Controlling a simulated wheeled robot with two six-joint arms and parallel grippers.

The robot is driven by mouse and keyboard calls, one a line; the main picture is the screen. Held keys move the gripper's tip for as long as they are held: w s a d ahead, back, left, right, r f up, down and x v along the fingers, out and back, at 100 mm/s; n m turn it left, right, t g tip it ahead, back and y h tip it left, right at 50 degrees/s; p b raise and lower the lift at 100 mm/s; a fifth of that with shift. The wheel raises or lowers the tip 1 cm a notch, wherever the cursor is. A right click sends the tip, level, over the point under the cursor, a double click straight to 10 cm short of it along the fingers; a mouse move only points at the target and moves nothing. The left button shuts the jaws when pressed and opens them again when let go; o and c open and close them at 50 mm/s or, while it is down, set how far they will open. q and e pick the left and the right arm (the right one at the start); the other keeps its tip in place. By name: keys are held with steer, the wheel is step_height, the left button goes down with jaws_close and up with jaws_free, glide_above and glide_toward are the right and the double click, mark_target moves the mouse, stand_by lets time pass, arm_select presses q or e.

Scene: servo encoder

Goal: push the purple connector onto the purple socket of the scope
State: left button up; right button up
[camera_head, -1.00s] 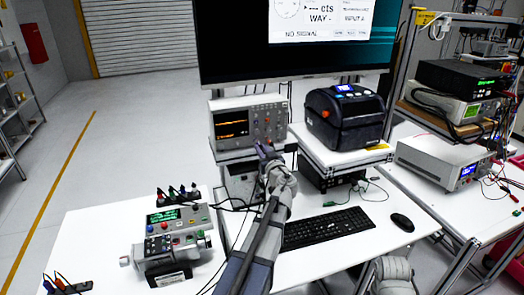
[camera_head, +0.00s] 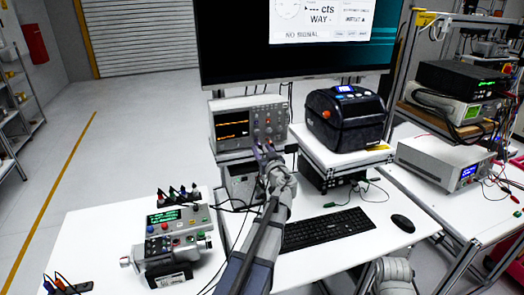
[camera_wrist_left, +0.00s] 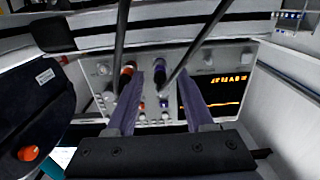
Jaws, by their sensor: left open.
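The scope (camera_head: 283,110) stands on a shelf under the monitor, its lit screen and knobs facing me. My left gripper (camera_head: 264,152) is at the lower part of its front. In the left wrist view the scope (camera_wrist_left: 245,62) appears upside down, and the open fingers of my left gripper (camera_wrist_left: 161,78) point at its panel. A purple-blue piece (camera_wrist_left: 158,72) shows between the fingertips, with a dark cable close by. I cannot tell whether it is the connector, the socket or both, nor whether it is seated. An orange piece (camera_wrist_left: 127,73) is beside it. My right gripper is out of view.
A black label printer (camera_head: 345,122) stands just right of the scope. The monitor (camera_head: 300,40) is above. A keyboard (camera_head: 328,228) and mouse (camera_head: 402,223) lie below. A grey test unit (camera_head: 172,240) stands on the left table. Dark cables hang below the scope.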

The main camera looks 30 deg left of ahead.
arm_select(q)
steer(key=v, duration=0.7)
steer(key=shift+s+d, duration=0.25)
steer(key=shift+s, duration=0.05)
steer(key=s+d+f+m+g+h, duration=0.35)
steer(key=s+d+f, duration=0.25)
steer(key=d+f, duration=0.25)
steer(key=s+d+f+m+g+h, duration=0.3)
steer(key=s+d+f+g+h, duration=0.15)
steer(key=d+f, duration=0.4)
steer(key=s+d+f+m+g+h, duration=0.2)
steer(key=s+d+m, duration=0.1)
steer(key=s+d, duration=0.3)
steer(key=s+d+f+m+g+h, duration=0.1)
steer(key=s+d+f+m+h, duration=0.1)
steer(key=s+d, duration=0.5)
steer(key=d+f+m, duration=0.1)
steer(key=d+m, duration=0.1)
steer(key=d, duration=0.1)
steer(key=shift+s+g+h, duration=0.2)
steer(key=shift+g+h, duration=0.1)
steer(key=shift+g, duration=0.1)
